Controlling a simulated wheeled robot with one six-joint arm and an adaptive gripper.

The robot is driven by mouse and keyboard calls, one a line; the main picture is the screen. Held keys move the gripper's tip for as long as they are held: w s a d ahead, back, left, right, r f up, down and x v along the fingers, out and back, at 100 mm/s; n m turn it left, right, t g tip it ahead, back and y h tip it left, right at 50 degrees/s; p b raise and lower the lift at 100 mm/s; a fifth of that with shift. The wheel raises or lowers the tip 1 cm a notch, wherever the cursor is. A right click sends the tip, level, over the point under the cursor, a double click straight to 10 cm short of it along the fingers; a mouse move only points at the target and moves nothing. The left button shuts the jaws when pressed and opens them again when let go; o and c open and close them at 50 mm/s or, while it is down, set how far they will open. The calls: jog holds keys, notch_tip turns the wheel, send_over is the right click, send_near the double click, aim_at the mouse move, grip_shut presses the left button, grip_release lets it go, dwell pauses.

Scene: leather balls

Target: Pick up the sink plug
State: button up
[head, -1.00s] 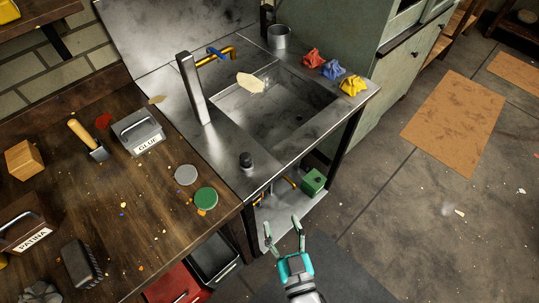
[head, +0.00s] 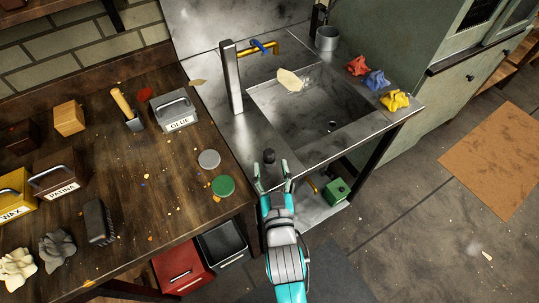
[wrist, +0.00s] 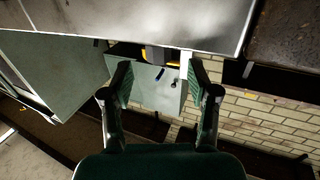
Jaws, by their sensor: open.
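The sink plug (head: 268,156), a small dark stopper, stands on the near metal rim of the sink (head: 238,130) in the head view. I cannot make it out in the wrist view. My gripper (head: 272,174) is open and empty, at the front edge of the sink unit. In the head view its fingertips show just below the plug, one on each side, apart from it as far as I can tell. In the wrist view my open gripper (wrist: 160,76) faces the area below the metal edge (wrist: 185,25), so its height relative to the plug is unclear.
A wooden bench (head: 150,205) left of the sink holds a green-lidded tin (head: 223,186), a grey-lidded tin (head: 209,159) and a glue box (head: 175,112). Coloured cloths (head: 375,80) lie on the right rim. Open floor lies right.

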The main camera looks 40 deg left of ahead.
aim_at(269, 158)
jog(key=shift+x, duration=2.7)
grip_shut()
jog(key=shift+r, duration=0.15)
